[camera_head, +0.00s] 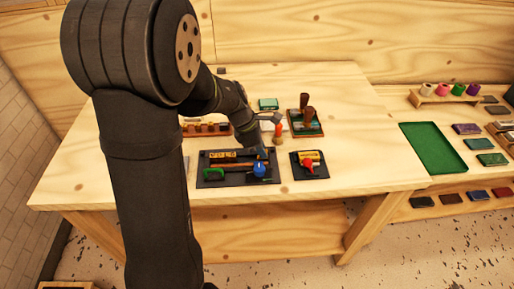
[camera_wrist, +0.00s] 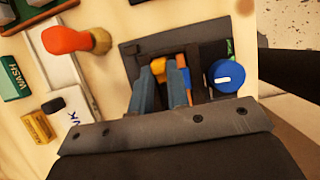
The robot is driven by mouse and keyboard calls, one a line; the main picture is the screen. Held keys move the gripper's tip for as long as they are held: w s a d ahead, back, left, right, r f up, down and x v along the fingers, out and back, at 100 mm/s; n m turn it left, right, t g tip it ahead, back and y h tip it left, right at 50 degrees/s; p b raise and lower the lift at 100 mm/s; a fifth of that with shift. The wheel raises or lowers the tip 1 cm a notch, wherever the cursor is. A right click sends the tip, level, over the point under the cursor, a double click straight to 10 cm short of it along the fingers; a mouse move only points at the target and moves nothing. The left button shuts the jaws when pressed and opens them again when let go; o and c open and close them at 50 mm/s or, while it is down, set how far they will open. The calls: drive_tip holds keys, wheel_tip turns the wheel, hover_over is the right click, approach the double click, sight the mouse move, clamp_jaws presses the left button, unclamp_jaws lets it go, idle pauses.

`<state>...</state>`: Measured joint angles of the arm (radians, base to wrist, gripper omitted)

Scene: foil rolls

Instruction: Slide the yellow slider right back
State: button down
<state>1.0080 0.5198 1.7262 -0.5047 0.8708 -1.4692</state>
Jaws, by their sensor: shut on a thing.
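The yellow slider (camera_wrist: 158,67) shows in the wrist view between the two blue-grey fingers of my gripper (camera_wrist: 164,68), which are shut on it. Its lower part is hidden by the fingers. It belongs to a dark panel (camera_wrist: 137,50), which also lies on the table in the head view (camera_head: 240,183). In the head view my gripper (camera_head: 261,154) is low over the right part of this panel, and the slider cannot be made out clearly there.
A blue knob (camera_wrist: 226,76) is close beside my fingers. The panel also has a green part (camera_head: 213,174). A second dark panel with a red knob (camera_head: 309,166) lies to the right. An orange-handled brush (camera_wrist: 68,40) is near. The table's front is clear.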

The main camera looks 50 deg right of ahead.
drive_tip(key=shift+s+d, duration=0.15)
drive_tip(key=c, duration=1.4)
unclamp_jaws()
drive_tip(key=v, duration=1.7)
drive_tip(key=shift+r, duration=0.2)
drive_tip(key=x, duration=1.7)
drive_tip(key=shift+f, duration=0.25)
drive_tip(key=shift+r, duration=0.1)
